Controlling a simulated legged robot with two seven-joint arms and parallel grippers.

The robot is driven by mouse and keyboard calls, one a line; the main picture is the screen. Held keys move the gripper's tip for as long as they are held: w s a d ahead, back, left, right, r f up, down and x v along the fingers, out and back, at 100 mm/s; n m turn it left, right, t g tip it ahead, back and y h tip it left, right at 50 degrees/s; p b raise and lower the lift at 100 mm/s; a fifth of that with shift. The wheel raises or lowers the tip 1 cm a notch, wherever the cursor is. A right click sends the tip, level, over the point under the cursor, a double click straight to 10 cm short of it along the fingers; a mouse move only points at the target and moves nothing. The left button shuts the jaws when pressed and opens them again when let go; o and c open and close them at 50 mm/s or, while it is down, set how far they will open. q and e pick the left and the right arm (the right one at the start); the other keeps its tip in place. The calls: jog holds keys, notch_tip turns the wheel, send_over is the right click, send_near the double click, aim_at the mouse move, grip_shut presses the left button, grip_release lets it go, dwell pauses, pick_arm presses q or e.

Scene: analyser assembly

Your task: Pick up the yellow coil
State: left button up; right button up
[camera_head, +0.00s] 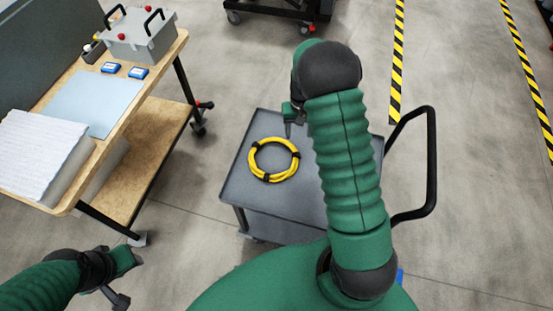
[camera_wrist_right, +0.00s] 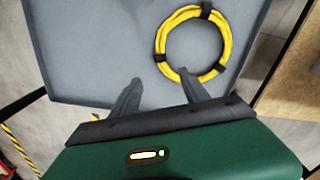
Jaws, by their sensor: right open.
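The yellow coil (camera_head: 253,161) is a ring of cable with black ties, lying flat on the top of a grey cart (camera_head: 236,190). In the right wrist view the coil (camera_wrist_right: 229,42) lies beyond the fingertips, toward the right. My right gripper (camera_head: 288,126) is open and empty, above the cart top at the coil's far right side. In its wrist view the two fingers (camera_wrist_right: 160,80) are spread apart, with the near edge of the coil close to the right finger. My left gripper (camera_head: 130,282) is at the lower left, away from the cart; its jaw opening is unclear.
A wooden workbench (camera_head: 172,62) stands on the left with a grey box (camera_head: 140,40), blue items (camera_head: 110,68) and a white foam block (camera_head: 35,150). The cart has a black handle (camera_head: 431,165) on the right. My right arm hides part of the cart top.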

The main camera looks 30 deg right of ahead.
send_over(296, 153)
jog(key=a, duration=0.1)
jog(key=f, duration=0.6)
jog(key=shift+s+f+b, duration=0.2)
jog(key=shift+f+b, duration=0.1)
jog(key=shift+f, duration=0.05)
jog(key=f, duration=0.4)
jog(key=d+f, duration=0.1)
jog(key=f, duration=0.1)
jog(key=shift+f+b, duration=0.2)
jog(key=shift+b, duration=0.1)
jog(key=shift+w+a+f, duration=0.1)
jog(key=shift+f, duration=0.25)
jog(key=shift+w+a, duration=0.1)
jog(key=shift+a+r, duration=0.1)
jog(key=shift+c, duration=0.5)
jog(key=shift+d, duration=0.25)
jog(key=c, duration=0.7)
grip_shut()
